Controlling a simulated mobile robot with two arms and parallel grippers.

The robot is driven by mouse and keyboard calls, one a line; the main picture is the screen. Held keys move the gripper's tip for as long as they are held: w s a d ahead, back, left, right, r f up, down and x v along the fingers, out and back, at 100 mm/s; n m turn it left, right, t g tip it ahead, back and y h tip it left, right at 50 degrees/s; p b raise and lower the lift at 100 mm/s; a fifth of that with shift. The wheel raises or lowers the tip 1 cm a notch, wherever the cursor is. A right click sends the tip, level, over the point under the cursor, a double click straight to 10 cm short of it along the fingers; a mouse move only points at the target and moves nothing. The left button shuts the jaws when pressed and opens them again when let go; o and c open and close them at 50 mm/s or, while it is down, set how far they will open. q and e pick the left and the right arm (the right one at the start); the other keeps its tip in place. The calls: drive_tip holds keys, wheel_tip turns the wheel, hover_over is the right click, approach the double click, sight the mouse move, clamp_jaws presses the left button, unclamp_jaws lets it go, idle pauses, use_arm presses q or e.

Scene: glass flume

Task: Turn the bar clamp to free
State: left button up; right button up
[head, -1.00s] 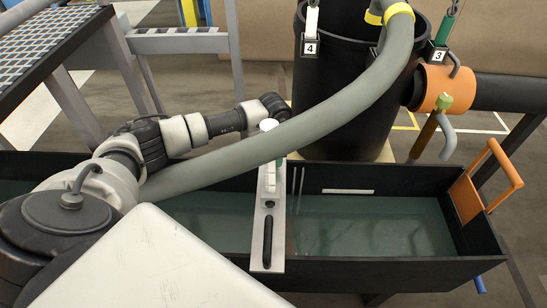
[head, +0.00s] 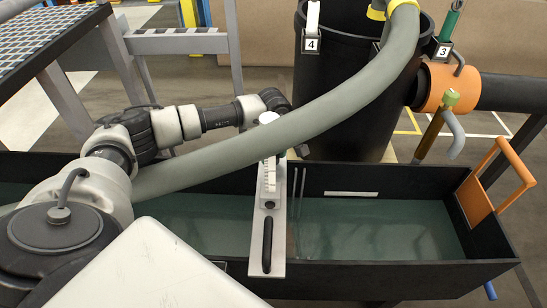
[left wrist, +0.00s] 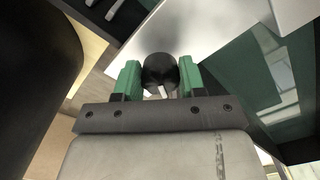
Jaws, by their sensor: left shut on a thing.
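The bar clamp, a pale grey bar (head: 276,225) with a black slotted handle (head: 267,245), lies across the black flume trough. A white upright block (head: 267,175) stands on its far part. The knob is beside a pale plate edge (left wrist: 200,30). My right gripper is not in view.
The thick grey hose (head: 300,115) arches over my left arm and the trough. A black bin (head: 345,110) stands behind it. An orange handle (head: 500,175) is at the trough's right end (head: 400,267). A dark grating (head: 50,45) is at upper left.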

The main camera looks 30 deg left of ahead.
use_arm(q)
drive_tip(key=m+b, duration=0.3)
drive_tip(key=m, duration=0.6)
drive_tip(key=shift+s+a+m+b, duration=0.1)
drive_tip(key=shift+m+b, duration=0.25)
drive_tip(key=shift+m, duration=1.25)
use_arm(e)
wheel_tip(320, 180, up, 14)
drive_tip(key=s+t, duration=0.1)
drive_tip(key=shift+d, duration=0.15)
use_arm(q)
drive_tip(key=o, duration=0.9)
drive_tip(key=shift+r, duration=0.2)
wheel_tip(320, 180, up, 10)
drive_tip(key=p, duration=0.1)
drive_tip(key=shift+r+p, duration=0.25)
drive_tip(key=shift+p, duration=0.05)
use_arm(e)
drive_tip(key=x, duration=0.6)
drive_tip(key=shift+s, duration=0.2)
